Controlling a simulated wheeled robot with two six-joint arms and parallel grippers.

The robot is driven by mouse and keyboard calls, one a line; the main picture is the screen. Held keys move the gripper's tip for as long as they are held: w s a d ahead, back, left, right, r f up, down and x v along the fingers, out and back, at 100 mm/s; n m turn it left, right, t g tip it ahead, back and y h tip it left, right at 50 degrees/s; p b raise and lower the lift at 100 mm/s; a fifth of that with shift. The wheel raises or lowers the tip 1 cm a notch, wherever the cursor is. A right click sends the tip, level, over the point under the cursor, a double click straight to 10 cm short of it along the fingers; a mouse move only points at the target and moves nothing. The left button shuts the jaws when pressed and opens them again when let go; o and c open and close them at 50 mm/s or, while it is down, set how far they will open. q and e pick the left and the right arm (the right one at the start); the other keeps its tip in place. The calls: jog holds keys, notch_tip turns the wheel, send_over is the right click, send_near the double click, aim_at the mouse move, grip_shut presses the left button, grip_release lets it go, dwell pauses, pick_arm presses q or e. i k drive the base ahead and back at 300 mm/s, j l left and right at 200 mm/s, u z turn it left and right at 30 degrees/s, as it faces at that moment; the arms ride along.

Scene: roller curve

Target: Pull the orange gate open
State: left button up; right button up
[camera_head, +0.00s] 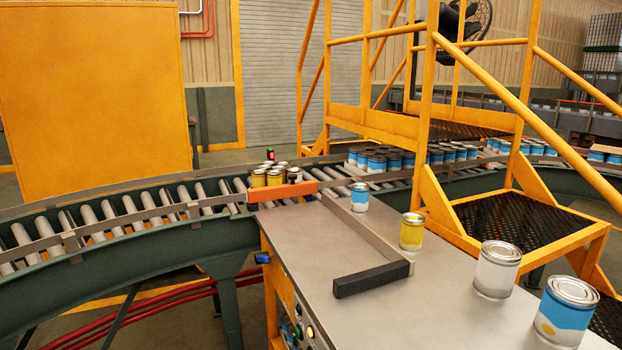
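A short orange bar, which looks like the orange gate (282,191), lies across the far left edge of the metal table (300,250), where the table meets the roller conveyor. Several yellow cans (267,178) stand on the rollers just behind it. A thin grey rail (365,228) runs from near the bar's right end along the table to a black block (372,279). Neither of my grippers is in view.
A blue can (360,197), a yellow can (412,231), a white can (497,269) and a larger blue can (566,310) stand along the table's right side. Orange steps (520,225) with railings rise beyond. The curved conveyor (110,215) runs left.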

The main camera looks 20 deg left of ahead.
aim_at(293, 189)
jog(key=i+j+z, duration=0.1)
jog(key=j+z, duration=0.45)
jog(key=z, duration=0.2)
jog(key=j+z, duration=0.35)
jog(key=i, duration=0.05)
